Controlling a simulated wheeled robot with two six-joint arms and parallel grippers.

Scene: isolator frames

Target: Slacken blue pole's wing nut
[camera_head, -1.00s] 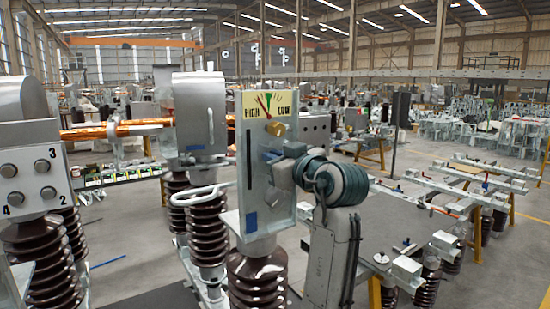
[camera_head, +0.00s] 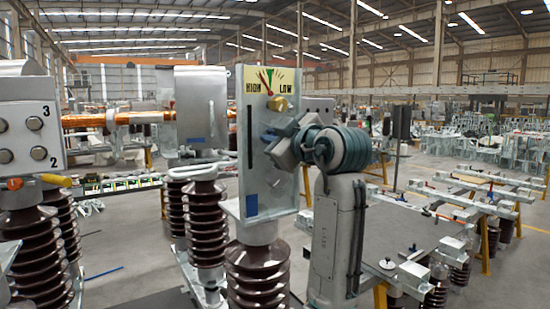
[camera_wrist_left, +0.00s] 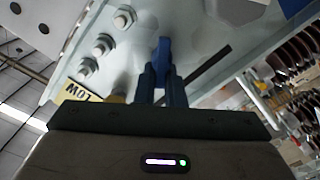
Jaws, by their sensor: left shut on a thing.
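The upright grey metal panel (camera_head: 285,190) stands on a brown ribbed insulator, with a blue mark (camera_head: 251,205) low on its face. A HIGH/LOW dial (camera_head: 269,79) and a brass-coloured knob (camera_head: 280,103) are at its top. My left gripper (camera_head: 276,138) is at the panel's face below the knob. In the left wrist view its dark blue fingers (camera_wrist_left: 164,85) are shut on the blue wing nut (camera_wrist_left: 163,50), whose upper part shows between and beyond them. The nut's stud is hidden. My right gripper is in neither view.
A grey numbered box (camera_head: 28,125) with round bolts is at the left, with an orange piece (camera_head: 14,184) and a yellow piece (camera_head: 57,180) at its lower edge. A grey bench (camera_head: 400,240) with metal rails is at the right. Several bolts (camera_wrist_left: 103,45) stand close to the fingers.

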